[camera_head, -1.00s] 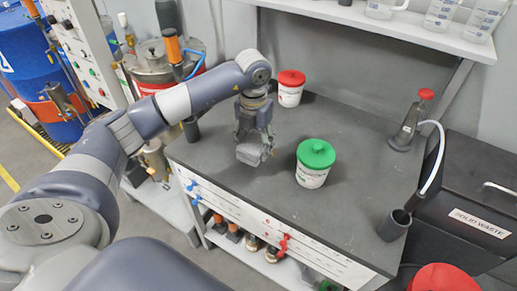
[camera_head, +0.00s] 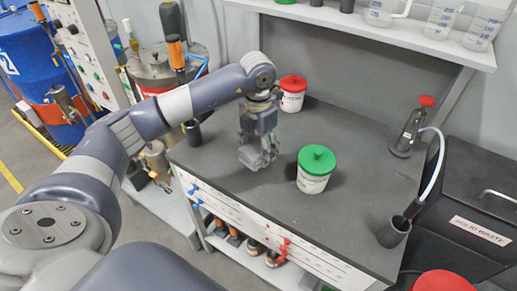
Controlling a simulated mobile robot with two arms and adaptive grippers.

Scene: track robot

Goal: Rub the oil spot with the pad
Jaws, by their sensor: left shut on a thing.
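My left gripper (camera_head: 258,150) is over the dark grey bench top, pointing down, to the left of the white tub with the green lid (camera_head: 315,170). It is shut on a light grey pad (camera_head: 258,161), which is small in the head view and partly covered by the fingers. I cannot tell whether the pad touches the bench top or hangs just above it. I cannot make out the oil spot on the dark surface; it may be hidden by the gripper. My right gripper is not in view.
A white tub with a red lid (camera_head: 292,93) stands behind the gripper. A dark bottle with a red top (camera_head: 410,132) stands at the back right. A dark cup (camera_head: 394,232) is at the right edge.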

